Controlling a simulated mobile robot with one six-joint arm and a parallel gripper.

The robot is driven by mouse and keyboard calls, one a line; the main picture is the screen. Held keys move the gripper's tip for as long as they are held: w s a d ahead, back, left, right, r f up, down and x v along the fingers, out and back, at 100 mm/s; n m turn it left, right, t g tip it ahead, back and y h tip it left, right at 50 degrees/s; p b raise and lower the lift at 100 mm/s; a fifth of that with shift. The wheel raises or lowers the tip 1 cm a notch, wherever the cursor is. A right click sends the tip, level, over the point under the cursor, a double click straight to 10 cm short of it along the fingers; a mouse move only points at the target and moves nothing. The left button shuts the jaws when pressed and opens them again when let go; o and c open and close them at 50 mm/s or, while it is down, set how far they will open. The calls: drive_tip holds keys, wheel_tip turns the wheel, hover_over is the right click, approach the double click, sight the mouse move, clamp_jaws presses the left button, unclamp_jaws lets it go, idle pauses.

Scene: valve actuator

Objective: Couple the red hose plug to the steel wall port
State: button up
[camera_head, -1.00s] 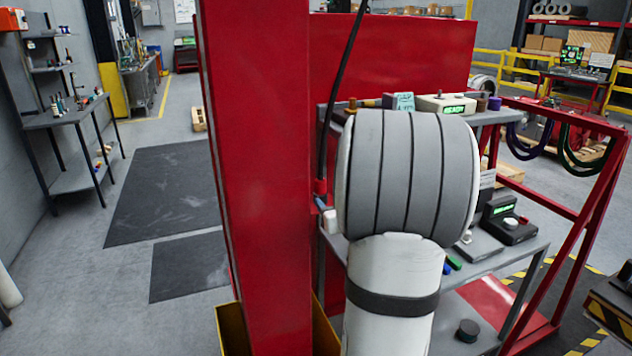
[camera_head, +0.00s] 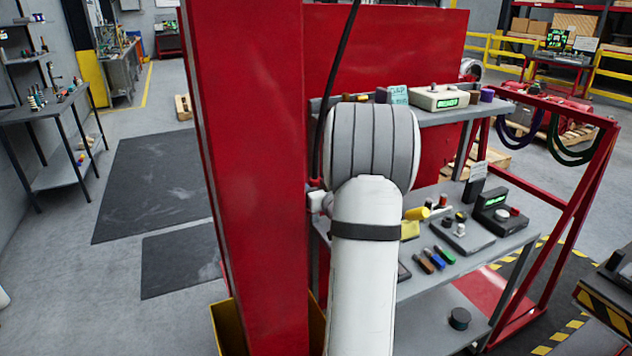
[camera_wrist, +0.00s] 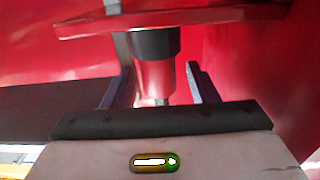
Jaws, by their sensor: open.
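In the wrist view my gripper (camera_wrist: 159,72) is open, with one dark finger on each side of the red plug (camera_wrist: 155,78). Gaps show between the fingers and the plug. The plug has a black collar (camera_wrist: 153,42) above its red body and a narrow grey tip below. In the head view the black hose (camera_head: 338,85) runs down the red panel to a small red part (camera_head: 315,184) beside my arm. My arm hides most of that area, and my fingers do not show there. I cannot make out the steel wall port with certainty in either view.
A red post (camera_head: 250,170) stands close on the left of my arm. A grey bench (camera_head: 475,262) on the right carries small parts and devices, with a shelf (camera_head: 455,113) above. A red frame (camera_head: 580,210) edges it. Floor mats (camera_head: 155,190) lie clear on the left.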

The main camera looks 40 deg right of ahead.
drive_tip(key=shift+w, duration=0.2)
drive_tip(key=shift+c, duration=0.4)
drive_tip(key=c, duration=1)
drive_tip(key=shift+r, duration=0.1)
drive_tip(key=shift+c, duration=0.2)
